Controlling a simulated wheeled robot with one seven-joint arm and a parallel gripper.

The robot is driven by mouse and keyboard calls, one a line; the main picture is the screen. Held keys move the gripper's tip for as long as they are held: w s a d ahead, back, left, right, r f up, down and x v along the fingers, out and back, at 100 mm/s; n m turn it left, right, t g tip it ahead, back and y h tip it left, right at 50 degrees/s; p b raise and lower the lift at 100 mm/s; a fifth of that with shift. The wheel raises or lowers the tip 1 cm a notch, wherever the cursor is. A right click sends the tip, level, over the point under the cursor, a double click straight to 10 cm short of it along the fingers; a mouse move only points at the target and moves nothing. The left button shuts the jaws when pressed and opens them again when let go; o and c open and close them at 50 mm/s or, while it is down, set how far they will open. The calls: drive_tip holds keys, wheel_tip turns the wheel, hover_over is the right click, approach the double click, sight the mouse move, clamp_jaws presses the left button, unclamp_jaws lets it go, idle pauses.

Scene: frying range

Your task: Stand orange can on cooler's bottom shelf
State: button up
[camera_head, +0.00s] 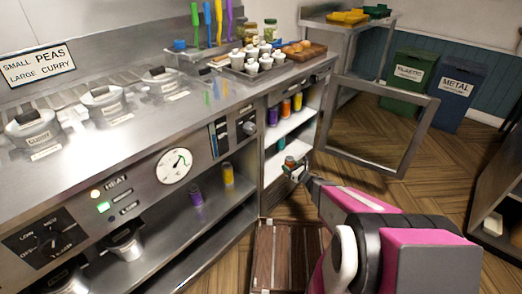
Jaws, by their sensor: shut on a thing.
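My gripper (297,173) is at the front opening of the cooler (265,165), at about the height of its lower shelf area. It is shut on a small can (290,161) that looks orange with a pale top and stands about upright. The fingers hide part of it, and I cannot tell if it touches a shelf. The cooler's glass door (431,120) is swung open to the right. Purple (273,117), orange (285,108) and yellow (297,102) cans stand on the upper shelf. A teal can (281,143) stands lower down, behind my gripper.
A purple can (196,194) and a yellow can (228,174) stand on the shelf under the range (130,140). A slatted wooden thing (272,262) lies on the floor before the cooler. Green and blue bins (457,90) stand at the back right.

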drive_tip(key=f+x, duration=0.1)
drive_tip(key=x, duration=1.1)
drive_tip(key=f+x, duration=0.1)
drive_tip(key=x, duration=0.5)
drive_tip(key=shift+f, duration=0.4)
drive_tip(key=shift+s+f, duration=0.1)
drive_tip(key=shift+f, duration=0.3)
drive_tip(key=shift+f, duration=0.2)
drive_tip(key=o, duration=1.1)
drive_tip(key=shift+c, duration=0.2)
drive_tip(key=shift+r, duration=0.1)
